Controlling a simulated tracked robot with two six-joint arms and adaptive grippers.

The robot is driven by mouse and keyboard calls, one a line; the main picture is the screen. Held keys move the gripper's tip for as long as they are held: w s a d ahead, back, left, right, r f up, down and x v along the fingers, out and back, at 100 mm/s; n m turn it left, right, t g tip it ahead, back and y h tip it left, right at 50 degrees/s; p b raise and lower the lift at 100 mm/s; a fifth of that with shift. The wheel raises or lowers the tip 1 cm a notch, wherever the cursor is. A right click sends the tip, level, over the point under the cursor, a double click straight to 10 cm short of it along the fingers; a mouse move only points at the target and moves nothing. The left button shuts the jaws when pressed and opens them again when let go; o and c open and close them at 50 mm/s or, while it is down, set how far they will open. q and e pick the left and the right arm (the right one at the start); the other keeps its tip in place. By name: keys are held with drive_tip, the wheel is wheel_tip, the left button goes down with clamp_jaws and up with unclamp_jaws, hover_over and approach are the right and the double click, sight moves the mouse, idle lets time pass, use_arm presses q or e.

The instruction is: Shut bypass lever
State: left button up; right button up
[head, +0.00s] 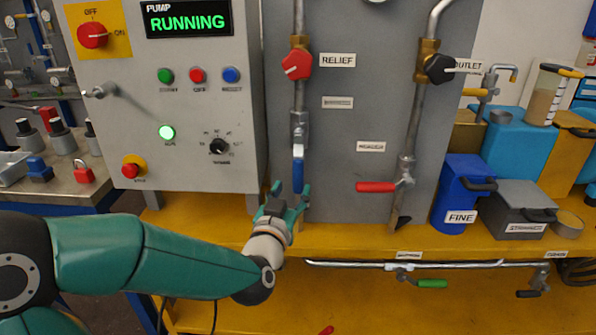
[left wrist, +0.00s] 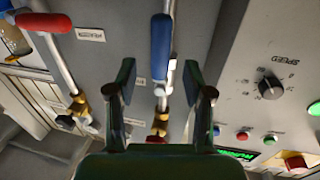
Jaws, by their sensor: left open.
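A blue lever (head: 298,168) hangs straight down, in line with the vertical pipe under the RELIEF knob. A red lever (head: 376,187) points left, across the pipe to its right. A green lever (head: 432,283) lies along the low horizontal pipe. The small tags near these levers are too blurred to tell which is bypass. My left gripper (head: 285,198) is open at the lower end of the blue lever. In the left wrist view, the blue lever (left wrist: 161,48) lies between the lines of the open, empty fingers (left wrist: 158,75). Whether they touch it cannot be told. My right gripper is not in view.
The pump control box (head: 180,105) stands close left of the blue lever and reads RUNNING. A yellow bench (head: 345,237) runs below. A blue FINE container (head: 461,195) and a grey box (head: 518,208) stand at the right.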

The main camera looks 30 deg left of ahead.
sight(297, 180)
use_arm(q)
drive_tip(key=x, duration=0.6)
drive_tip(key=shift+w+a, duration=0.1)
drive_tip(key=shift+w, duration=0.25)
clamp_jaws()
